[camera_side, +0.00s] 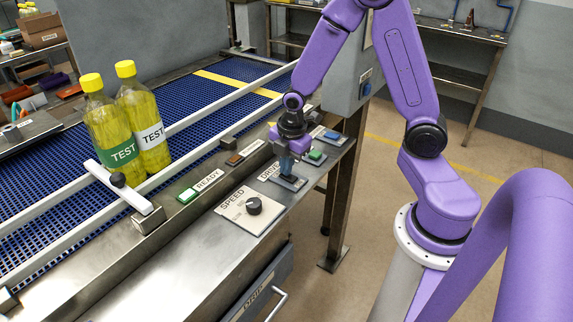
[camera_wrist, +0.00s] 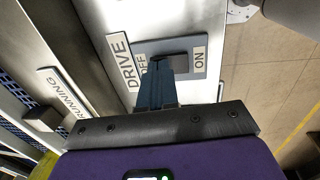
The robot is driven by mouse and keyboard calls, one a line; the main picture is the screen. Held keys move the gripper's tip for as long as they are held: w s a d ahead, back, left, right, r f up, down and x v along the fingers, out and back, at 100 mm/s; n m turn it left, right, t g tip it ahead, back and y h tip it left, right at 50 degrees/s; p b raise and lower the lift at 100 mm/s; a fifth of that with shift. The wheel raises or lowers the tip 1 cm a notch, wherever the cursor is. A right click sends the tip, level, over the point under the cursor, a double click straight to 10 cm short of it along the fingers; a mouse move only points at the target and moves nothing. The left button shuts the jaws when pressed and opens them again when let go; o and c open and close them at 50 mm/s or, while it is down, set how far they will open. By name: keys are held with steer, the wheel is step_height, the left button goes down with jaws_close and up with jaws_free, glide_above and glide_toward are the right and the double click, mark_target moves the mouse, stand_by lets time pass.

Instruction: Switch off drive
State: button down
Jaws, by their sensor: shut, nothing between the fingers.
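The DRIVE switch (camera_wrist: 188,58) is a dark rocker on a grey plate between the labels OFF and ON in the wrist view. The DRIVE plate (camera_side: 290,183) also shows in the side view, on the steel control ledge. My gripper (camera_wrist: 157,62) is shut and empty, pointing down at the switch. Its fingertips lie over the OFF end and partly cover that label. In the side view my gripper (camera_side: 285,172) is at the switch. I cannot tell whether the tips touch the rocker, nor which way it is tipped.
A SPEED knob (camera_side: 253,206), a lit green READY lamp (camera_side: 187,195), a green button (camera_side: 315,155) and a blue button (camera_side: 332,135) share the ledge. Two yellow TEST bottles (camera_side: 122,150) stand on the blue conveyor (camera_side: 60,205) by a white divider bar (camera_side: 118,188).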

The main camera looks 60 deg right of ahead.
mark_target(296, 179)
steer(key=shift+w+f, duration=0.1)
steer(key=shift+f, duration=0.1)
steer(key=shift+s, duration=0.2)
steer(key=shift+s+r, duration=0.2)
steer(key=shift+s, duration=0.45)
steer(key=shift+r, duration=0.1)
step_height(296, 179, up, 14)
steer(key=s, duration=0.1)
steer(key=shift+s, duration=0.35)
steer(key=shift+w, duration=0.15)
stand_by(0.4)
